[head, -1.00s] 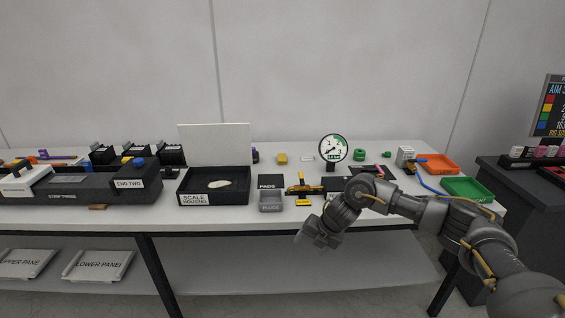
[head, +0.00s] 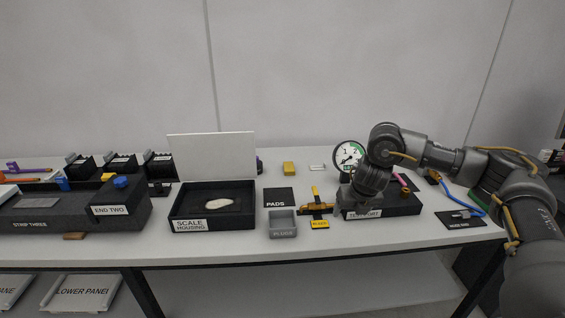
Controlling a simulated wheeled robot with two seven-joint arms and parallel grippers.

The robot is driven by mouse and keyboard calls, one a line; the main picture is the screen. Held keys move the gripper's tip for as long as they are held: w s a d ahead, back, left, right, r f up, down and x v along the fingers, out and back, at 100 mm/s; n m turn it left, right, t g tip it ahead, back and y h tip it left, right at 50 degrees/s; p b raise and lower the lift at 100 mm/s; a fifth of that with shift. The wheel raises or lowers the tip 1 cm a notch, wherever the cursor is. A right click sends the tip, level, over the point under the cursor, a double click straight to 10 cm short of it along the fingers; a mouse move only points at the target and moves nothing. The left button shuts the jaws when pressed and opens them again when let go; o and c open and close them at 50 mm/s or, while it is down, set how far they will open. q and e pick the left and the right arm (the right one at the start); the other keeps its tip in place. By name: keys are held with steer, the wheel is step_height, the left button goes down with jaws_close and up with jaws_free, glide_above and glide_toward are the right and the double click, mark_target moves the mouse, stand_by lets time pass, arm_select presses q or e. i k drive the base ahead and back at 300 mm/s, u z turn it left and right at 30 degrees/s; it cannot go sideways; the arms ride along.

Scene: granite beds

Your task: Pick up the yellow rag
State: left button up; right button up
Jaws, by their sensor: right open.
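My left gripper is not in view.
A white-faced dial gauge (head: 348,155) stands behind my right gripper. A yellow-and-black tool (head: 317,207), a grey plugs bin (head: 283,225) and the black scale housing tray (head: 180,212) stand along the front. A white panel (head: 212,155) rises behind the housing. The table's front edge is close.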

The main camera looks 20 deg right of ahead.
mark_target(288, 167)
steer(key=i, duration=1.35)
